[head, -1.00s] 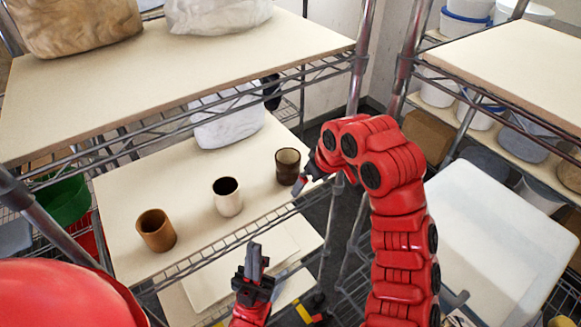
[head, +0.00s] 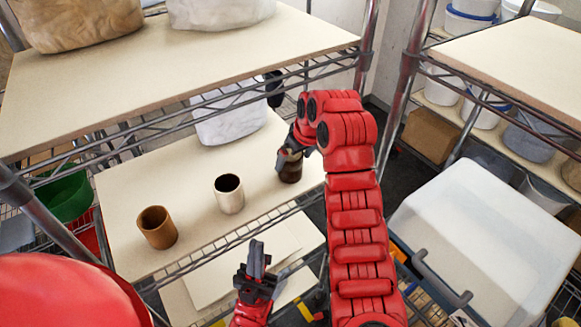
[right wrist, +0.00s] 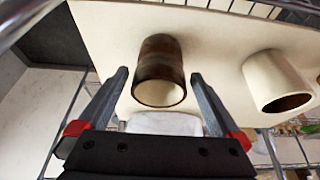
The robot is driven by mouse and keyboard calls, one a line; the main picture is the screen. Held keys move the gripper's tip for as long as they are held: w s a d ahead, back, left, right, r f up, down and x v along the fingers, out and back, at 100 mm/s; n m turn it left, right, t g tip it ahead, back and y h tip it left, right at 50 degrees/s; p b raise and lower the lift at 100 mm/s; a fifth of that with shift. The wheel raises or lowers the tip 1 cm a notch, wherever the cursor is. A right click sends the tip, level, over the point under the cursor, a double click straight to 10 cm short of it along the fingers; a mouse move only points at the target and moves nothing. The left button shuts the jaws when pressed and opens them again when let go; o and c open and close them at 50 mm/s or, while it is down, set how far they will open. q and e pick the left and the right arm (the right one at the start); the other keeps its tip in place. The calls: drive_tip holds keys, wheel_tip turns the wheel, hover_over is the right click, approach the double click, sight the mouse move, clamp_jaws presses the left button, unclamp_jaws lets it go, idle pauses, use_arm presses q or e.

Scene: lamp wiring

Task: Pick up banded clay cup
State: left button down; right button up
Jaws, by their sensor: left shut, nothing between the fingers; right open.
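The banded clay cup (head: 291,172) is dark brown and stands upright on the middle shelf board, at the right of a row of cups. My right gripper (head: 290,156) is at this cup and partly covers it in the head view. In the right wrist view the banded clay cup (right wrist: 160,72) appears between the two open fingers of my right gripper (right wrist: 160,77), with a gap on each side. My left gripper (head: 256,262) is shut and empty, low in front of the shelf edge, pointing up.
A cream cup (head: 229,194) stands left of the banded one, and an orange-brown cup (head: 157,228) farther left. A white bag (head: 230,120) lies behind them. The upper shelf (head: 190,70) overhangs the back, and a metal post (head: 368,45) rises at the right.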

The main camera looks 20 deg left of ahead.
drive_tip(key=p+x, duration=0.2)
drive_tip(key=x, duration=0.2)
drive_tip(key=shift+r, duration=0.1)
drive_tip(key=shift+w+a+f+p, duration=0.15)
drive_tip(key=shift+f+p, duration=0.15)
drive_tip(key=shift+f, duration=0.25)
drive_tip(key=c, duration=1.5)
